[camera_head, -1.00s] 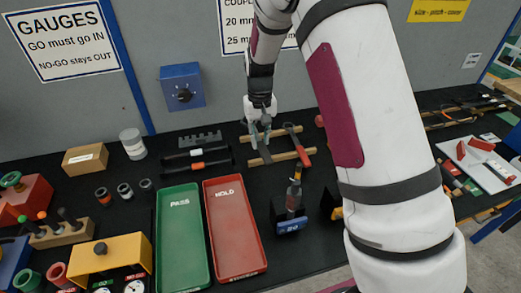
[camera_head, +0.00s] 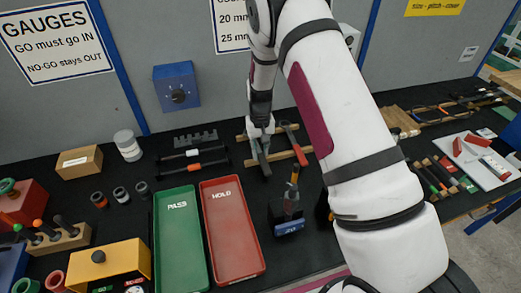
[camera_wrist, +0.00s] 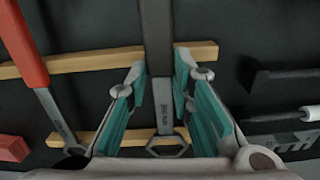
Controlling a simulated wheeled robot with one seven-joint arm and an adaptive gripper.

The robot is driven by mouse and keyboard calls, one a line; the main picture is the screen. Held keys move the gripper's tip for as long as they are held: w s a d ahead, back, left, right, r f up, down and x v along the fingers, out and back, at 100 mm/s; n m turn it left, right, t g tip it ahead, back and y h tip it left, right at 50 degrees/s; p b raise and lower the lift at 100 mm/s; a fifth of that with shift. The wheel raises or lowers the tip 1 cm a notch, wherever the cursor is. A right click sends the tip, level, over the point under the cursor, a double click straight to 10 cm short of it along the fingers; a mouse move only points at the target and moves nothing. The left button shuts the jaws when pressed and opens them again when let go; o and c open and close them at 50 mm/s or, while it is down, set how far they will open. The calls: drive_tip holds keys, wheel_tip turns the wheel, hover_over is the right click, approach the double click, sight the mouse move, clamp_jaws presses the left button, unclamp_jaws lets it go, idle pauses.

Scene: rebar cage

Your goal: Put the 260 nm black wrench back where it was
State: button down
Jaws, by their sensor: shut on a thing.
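The black wrench (camera_head: 264,162) lies lengthwise across the line of two wooden rails (camera_head: 282,157) at the back of the bench. In the wrist view its dark handle (camera_wrist: 157,40) runs between the teal-padded fingers, with a steel shank and ring end towards me. I cannot tell whether it rests on the rails or hangs just above them. My gripper (camera_wrist: 160,85) is shut on the black wrench; in the head view my gripper (camera_head: 260,138) is right above it. A red-handled wrench (camera_head: 295,145) lies across the rails beside it, on the left in the wrist view (camera_wrist: 24,50).
Black-handled gauges (camera_head: 194,162) lie left of the rails. Green PASS (camera_head: 181,240) and red HOLD (camera_head: 232,235) trays are in front. A screwdriver-like tool in a blue-based stand (camera_head: 288,222) stands nearer me. The grey wall panel rises close behind.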

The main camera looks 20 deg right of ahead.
drive_tip(key=shift+f, duration=0.1)
drive_tip(key=c, duration=1.4)
unclamp_jaws()
wheel_tip(320, 180, up, 12)
drive_tip(key=b, duration=0.2)
wheel_tip(320, 180, up, 9)
drive_tip(key=t, duration=0.1)
hover_over(260, 153)
drive_tip(key=s, duration=0.4)
drive_tip(key=s+r+t, duration=0.2)
drive_tip(key=s+r, duration=0.7)
drive_tip(key=r, duration=0.1)
drive_tip(key=s+r+t, duration=0.1)
drive_tip(key=s, duration=0.5)
drive_tip(key=s+r, duration=0.2)
drive_tip(key=s, duration=0.4)
drive_tip(key=s+r+n+t, duration=0.1)
drive_tip(key=s, duration=0.5)
drive_tip(key=shift+s+r+t, duration=0.25)
drive_tip(key=shift+r+t, duration=0.05)
